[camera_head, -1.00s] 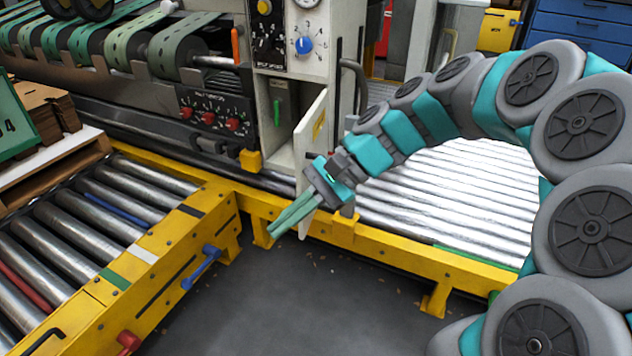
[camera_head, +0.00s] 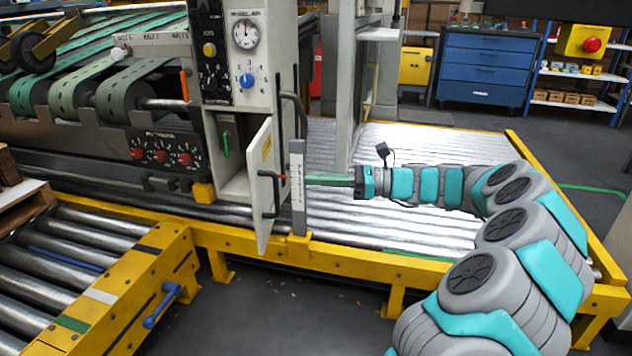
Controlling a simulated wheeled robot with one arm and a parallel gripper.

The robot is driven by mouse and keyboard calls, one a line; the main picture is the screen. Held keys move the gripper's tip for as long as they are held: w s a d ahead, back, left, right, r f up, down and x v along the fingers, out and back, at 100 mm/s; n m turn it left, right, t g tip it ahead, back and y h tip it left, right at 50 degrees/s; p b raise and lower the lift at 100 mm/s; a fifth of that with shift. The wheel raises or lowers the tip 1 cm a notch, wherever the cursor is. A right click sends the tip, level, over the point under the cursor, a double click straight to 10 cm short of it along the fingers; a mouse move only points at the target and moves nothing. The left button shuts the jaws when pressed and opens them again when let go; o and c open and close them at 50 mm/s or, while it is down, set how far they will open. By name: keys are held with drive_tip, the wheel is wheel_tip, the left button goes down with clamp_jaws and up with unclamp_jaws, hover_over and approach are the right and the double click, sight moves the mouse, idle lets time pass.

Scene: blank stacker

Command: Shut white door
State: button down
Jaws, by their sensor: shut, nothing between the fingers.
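The white door (camera_head: 263,185) hangs open on the front of the white control cabinet (camera_head: 245,95), swung out toward the viewer. It has a dark bar handle and a small yellow label. Behind it the compartment (camera_head: 228,150) shows a green lever inside. My gripper (camera_head: 300,179) is to the right of the door, its green fingers pointing left and closed together. The fingertips lie at a grey upright post with a scale, close to the door's outer side. I cannot tell whether they touch the door or the post.
The grey scale post (camera_head: 297,190) stands on the yellow frame (camera_head: 340,262) just right of the door. A roller bed (camera_head: 400,215) lies below my arm. A dark hose runs beside the cabinet.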

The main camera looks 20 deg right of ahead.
sight(255, 177)
drive_tip(key=x, duration=1.1)
drive_tip(key=shift+b, duration=0.4)
